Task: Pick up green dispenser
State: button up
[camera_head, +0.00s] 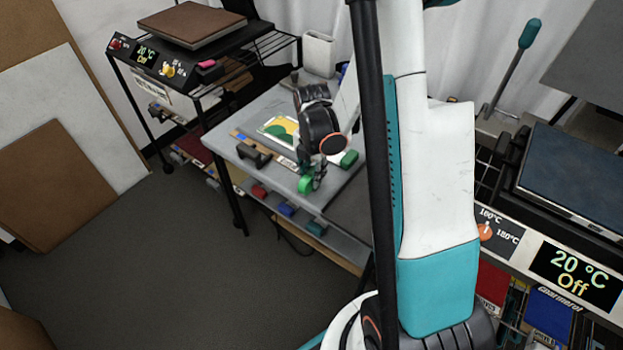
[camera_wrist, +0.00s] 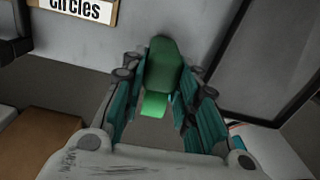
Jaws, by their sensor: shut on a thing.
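The green dispenser (camera_wrist: 163,68) is in the wrist view, a dark green rounded body with a brighter green part at its near end. It lies between the teal fingers of my gripper (camera_wrist: 160,115), which is shut on it. In the head view my gripper (camera_head: 318,174) points down at the front edge of the grey table, with the bright green part of the dispenser (camera_head: 305,184) at its fingertips. My wrist hides part of the table behind it. I cannot tell whether the dispenser touches the table.
The grey table (camera_head: 236,130) holds a dark dispenser (camera_head: 252,155), a dark green block (camera_head: 349,158) and a sheet with a yellow and green print (camera_head: 280,130). A "Circles" label (camera_wrist: 82,6) lies ahead. A black rack (camera_head: 127,90) stands left; a heat press (camera_head: 575,185) stands right.

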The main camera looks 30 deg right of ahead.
jog(key=shift+r, duration=0.1)
notch_tip(320, 180, up, 20)
jog(key=p, duration=0.7)
